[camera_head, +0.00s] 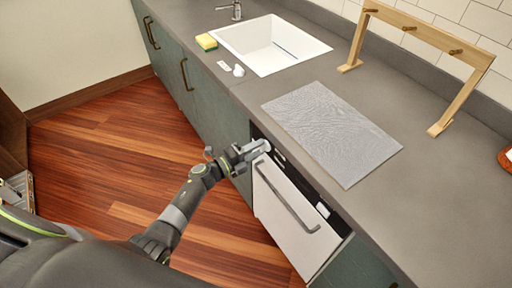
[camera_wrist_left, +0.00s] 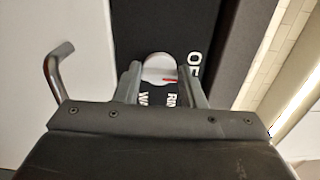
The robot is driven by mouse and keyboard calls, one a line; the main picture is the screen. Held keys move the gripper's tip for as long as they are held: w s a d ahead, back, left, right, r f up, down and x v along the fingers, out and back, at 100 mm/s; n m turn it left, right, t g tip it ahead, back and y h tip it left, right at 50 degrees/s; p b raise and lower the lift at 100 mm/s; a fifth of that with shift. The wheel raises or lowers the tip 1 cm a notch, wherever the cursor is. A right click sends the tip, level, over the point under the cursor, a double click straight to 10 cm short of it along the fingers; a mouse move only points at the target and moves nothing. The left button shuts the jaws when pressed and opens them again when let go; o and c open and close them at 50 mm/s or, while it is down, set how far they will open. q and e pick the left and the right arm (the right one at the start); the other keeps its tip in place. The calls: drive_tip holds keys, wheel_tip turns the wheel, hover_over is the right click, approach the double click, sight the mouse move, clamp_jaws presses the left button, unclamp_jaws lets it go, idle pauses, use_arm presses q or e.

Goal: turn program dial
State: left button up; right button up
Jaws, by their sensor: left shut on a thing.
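The dishwasher (camera_head: 290,215) has a white door and a black control panel under the counter's front edge. My left gripper (camera_head: 258,148) is at the panel's left end, shut on the round, pale program dial (camera_head: 266,145). My right gripper is not in view.
A bar handle (camera_head: 287,200) juts from the door, just below the panel; it also shows in the left wrist view (camera_wrist_left: 57,72). A pale white part (camera_head: 322,209) sits at the panel's right. A grey mat (camera_head: 330,130) lies on the counter above. The wooden floor (camera_head: 110,150) is clear.

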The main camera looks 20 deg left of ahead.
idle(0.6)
use_arm(q)
drive_tip(key=o, duration=1)
drive_tip(key=shift+a, duration=0.1)
drive_tip(key=shift+b+v, duration=1.05)
drive_tip(key=shift+v, duration=7.65)
drive_tip(key=shift+f+n, duration=0.15)
drive_tip(key=shift+n, duration=0.15)
